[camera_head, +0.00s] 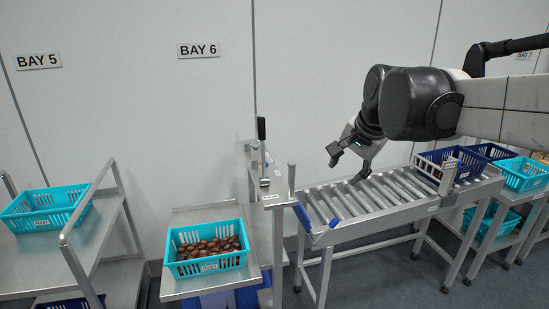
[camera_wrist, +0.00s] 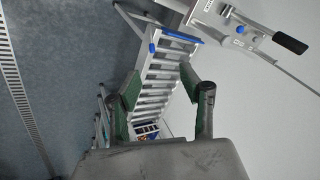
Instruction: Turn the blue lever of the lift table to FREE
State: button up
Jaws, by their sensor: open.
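The lift table (camera_head: 180,292) stands at the centre left under BAY 6 and carries a turquoise basket of brown dates (camera_head: 208,264). A metal post with a bracket (camera_head: 271,196) rises at its right side. A black-gripped handle (camera_head: 261,128) stands upright there. The wrist view shows a black-gripped handle (camera_wrist: 290,43) on a plate, with a small blue spot (camera_wrist: 240,29) near its base. A blue bar (camera_head: 302,217) lies at the conveyor's near end. I cannot tell which blue part is the lever. My gripper (camera_head: 347,166) is open and empty, above the conveyor, well apart from the post.
The roller conveyor (camera_head: 330,236) runs right from the post, with a dark blue basket (camera_head: 455,162) at its far end. More turquoise baskets (camera_head: 522,173) stand at the right. A BAY 5 stand with a basket (camera_head: 45,208) is at the left.

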jog(key=w+a+m+g+y+p, duration=0.1)
jog(key=w+a+m+p, duration=0.5)
jog(key=w, duration=0.8)
jog(key=w+a+m+g+y+p, duration=0.15)
jog(key=w+a+m, duration=0.4)
jog(key=w, duration=0.95)
jog(key=shift+m, duration=0.55)
jog(key=w+a+p+x, duration=0.1)
jog(key=x, duration=0.6)
jog(key=a+r+p+x, duration=0.1)
jog(key=x, duration=0.6)
jog(key=w+r+p+x, duration=0.1)
jog(key=p+x, duration=0.1)
jog(key=x, duration=0.6)
jog(key=shift+w+a+f, duration=0.15)
jog(key=shift+w+a, duration=0.25)
jog(key=shift+a, duration=0.05)
grip_shut()
